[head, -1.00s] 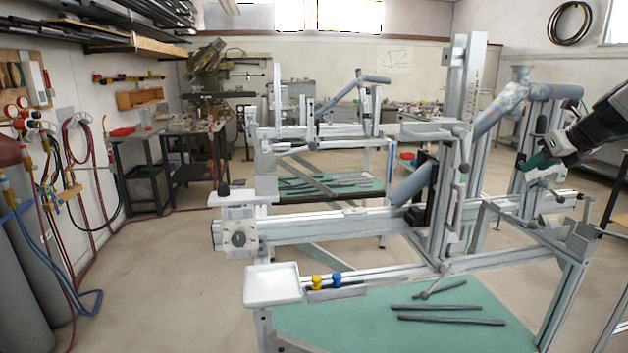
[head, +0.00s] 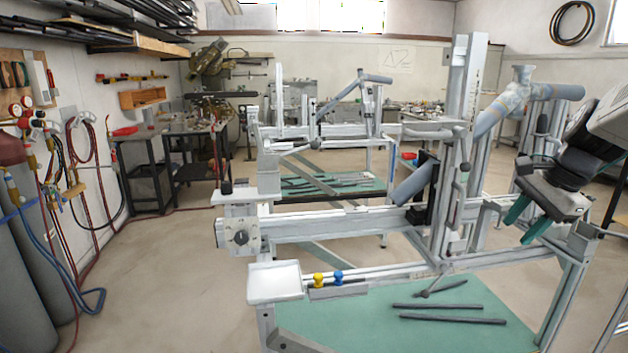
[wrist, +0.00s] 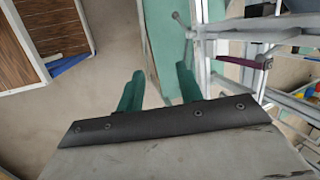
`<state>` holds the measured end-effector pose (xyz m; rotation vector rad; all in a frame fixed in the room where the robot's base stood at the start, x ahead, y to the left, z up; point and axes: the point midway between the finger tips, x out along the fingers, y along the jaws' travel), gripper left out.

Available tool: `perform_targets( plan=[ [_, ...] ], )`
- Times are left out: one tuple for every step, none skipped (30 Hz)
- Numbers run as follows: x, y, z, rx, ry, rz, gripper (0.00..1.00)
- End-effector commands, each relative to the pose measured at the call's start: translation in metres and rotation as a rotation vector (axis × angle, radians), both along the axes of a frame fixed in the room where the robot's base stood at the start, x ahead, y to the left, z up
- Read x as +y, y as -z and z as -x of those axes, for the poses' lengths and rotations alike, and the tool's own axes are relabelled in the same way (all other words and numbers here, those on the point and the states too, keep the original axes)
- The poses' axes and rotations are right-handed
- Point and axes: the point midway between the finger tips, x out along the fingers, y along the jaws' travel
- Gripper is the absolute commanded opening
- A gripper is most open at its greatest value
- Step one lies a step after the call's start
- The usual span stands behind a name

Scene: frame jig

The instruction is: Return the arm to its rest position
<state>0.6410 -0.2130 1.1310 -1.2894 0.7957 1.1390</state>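My gripper (head: 529,222) is at the right of the head view, with its two green fingers pointing down and to the left. It is beside the right end of the frame jig (head: 330,230), and I cannot tell how far from it. The gripper is open and holds nothing. The jig carries a grey tube (head: 412,184) in a black clamp.
A white tray (head: 274,281) sits at the jig's front left, beside a yellow knob (head: 318,280) and a blue knob (head: 338,278). Dark rods (head: 453,320) lie on the green lower shelf (head: 380,335). Open floor (head: 160,270) lies left of the jig.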

Motion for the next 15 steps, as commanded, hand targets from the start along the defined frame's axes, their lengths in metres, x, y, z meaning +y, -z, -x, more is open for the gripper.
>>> perform_targets(
  plan=[
    [0.033, 0.002, 0.026, 0.015, -0.194, 0.059, 0.36],
    [0.048, 0.004, 0.041, 0.026, -0.312, 0.094, 0.36],
    [0.067, 0.008, 0.062, 0.041, -0.461, 0.134, 0.36],
    [0.08, 0.011, 0.077, 0.049, -0.568, 0.163, 0.36],
    [0.092, 0.014, 0.093, 0.058, -0.67, 0.189, 0.36],
    [0.106, 0.018, 0.112, 0.068, -0.799, 0.223, 0.36],
    [0.115, 0.021, 0.127, 0.076, -0.891, 0.247, 0.36],
    [0.124, 0.024, 0.141, 0.081, -0.977, 0.27, 0.36],
    [0.133, 0.028, 0.159, 0.088, -1.079, 0.298, 0.36],
    [0.14, 0.031, 0.171, 0.092, -1.146, 0.319, 0.36],
    [0.145, 0.033, 0.182, 0.094, -1.204, 0.338, 0.36],
    [0.151, 0.036, 0.194, 0.094, -1.261, 0.363, 0.36],
    [0.156, 0.038, 0.202, 0.092, -1.294, 0.378, 0.36],
    [0.159, 0.04, 0.208, 0.088, -1.317, 0.394, 0.36],
    [0.164, 0.04, 0.214, 0.077, -1.342, 0.413, 0.36]
  ],
)
